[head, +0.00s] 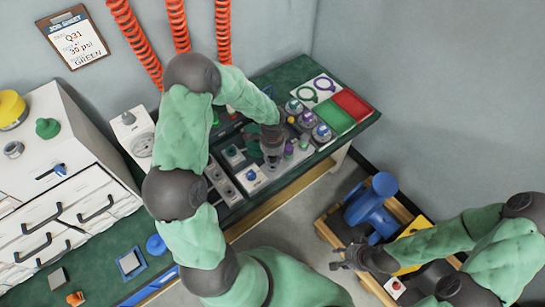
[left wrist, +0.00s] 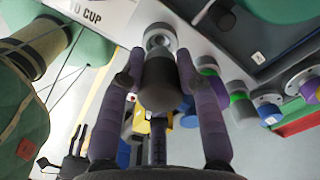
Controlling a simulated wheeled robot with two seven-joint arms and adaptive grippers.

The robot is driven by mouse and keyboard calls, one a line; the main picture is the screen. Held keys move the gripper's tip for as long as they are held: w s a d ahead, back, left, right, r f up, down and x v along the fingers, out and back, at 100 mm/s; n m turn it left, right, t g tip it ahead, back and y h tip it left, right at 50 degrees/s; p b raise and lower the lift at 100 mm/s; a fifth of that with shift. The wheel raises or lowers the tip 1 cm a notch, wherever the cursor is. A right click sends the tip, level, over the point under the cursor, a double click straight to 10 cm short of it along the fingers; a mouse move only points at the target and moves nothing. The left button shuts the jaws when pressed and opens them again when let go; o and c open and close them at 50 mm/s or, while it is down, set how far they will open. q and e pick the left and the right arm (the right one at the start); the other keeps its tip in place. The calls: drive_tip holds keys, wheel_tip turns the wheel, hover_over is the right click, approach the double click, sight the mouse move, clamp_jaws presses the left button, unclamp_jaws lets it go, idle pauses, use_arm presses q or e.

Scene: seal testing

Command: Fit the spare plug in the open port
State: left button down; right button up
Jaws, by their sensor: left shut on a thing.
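My left gripper (head: 272,158) points down over the panel on the bench. In the left wrist view its two purple-grey fingers (left wrist: 160,80) are shut on a dark grey, round-ended plug (left wrist: 163,88). A pale metal ring (left wrist: 159,40) shows just beyond this plug; I cannot tell whether the two touch. The head view hides the held plug behind the gripper and arm. I cannot make out the open port. Purple-topped (head: 289,148) and green-topped fittings stand to the right of the left gripper. My right gripper (head: 350,258) is over the wooden cart, its jaw state unclear.
Round fittings with coloured tops (head: 308,120) stand close right of the left gripper. Red (head: 352,104) and green (head: 335,117) pads lie beyond. A white box with a blue knob (head: 251,176) is near. Orange hoses (head: 138,40) hang behind. The cart holds a blue object (head: 372,210).

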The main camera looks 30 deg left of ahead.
use_arm(q)
drive_tip(key=shift+f+b, duration=1.05)
drive_tip(key=shift+f, duration=0.35)
idle(0.9)
drive_tip(key=c, duration=0.8)
unclamp_jaws()
wheel_tip(320, 180, up, 12)
drive_tip(key=s+d+f+n+h, duration=0.3)
drive_tip(key=s+d+f+n, duration=0.15)
drive_tip(key=d+f, duration=0.7)
drive_tip(key=s+d+f+n, duration=0.3)
drive_tip(key=s+f+n, duration=0.1)
drive_tip(key=s, duration=0.2)
drive_tip(key=s+d+f+n+h+p, duration=0.1)
drive_tip(key=s+d+f+n, duration=0.2)
drive_tip(key=s+f+n, duration=0.1)
drive_tip(key=shift+s+d+f, duration=0.3)
drive_tip(key=shift+s+f, duration=0.3)
drive_tip(key=shift+s, duration=0.65)
